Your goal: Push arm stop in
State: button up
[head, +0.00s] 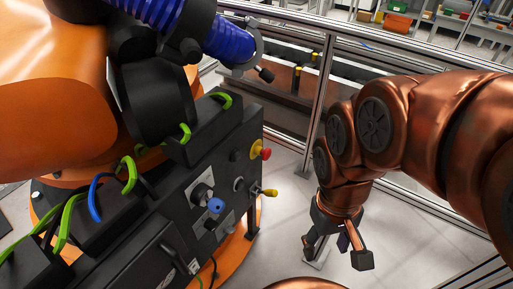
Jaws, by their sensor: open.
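A red mushroom button on a yellow collar (263,152) stands out from the dark control box (185,215) at its upper right; it looks like the arm stop, but no label is readable. My gripper (336,255) hangs from my copper-coloured arm, to the right of the box and lower in the picture than the red button. Its fingers are spread, point down and hold nothing. It is clear of the button and the box.
The box also carries a blue knob (215,205), a yellow knob (269,192) and green cable loops (130,174). An orange robot arm (60,85) with a blue ribbed hose (195,28) rises behind it. A metal fence (316,95) runs behind; pale floor lies between box and gripper.

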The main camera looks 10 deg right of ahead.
aim_at(265, 155)
jog(key=u, duration=2.05)
jog(key=k, duration=0.45)
jog(key=z, duration=1)
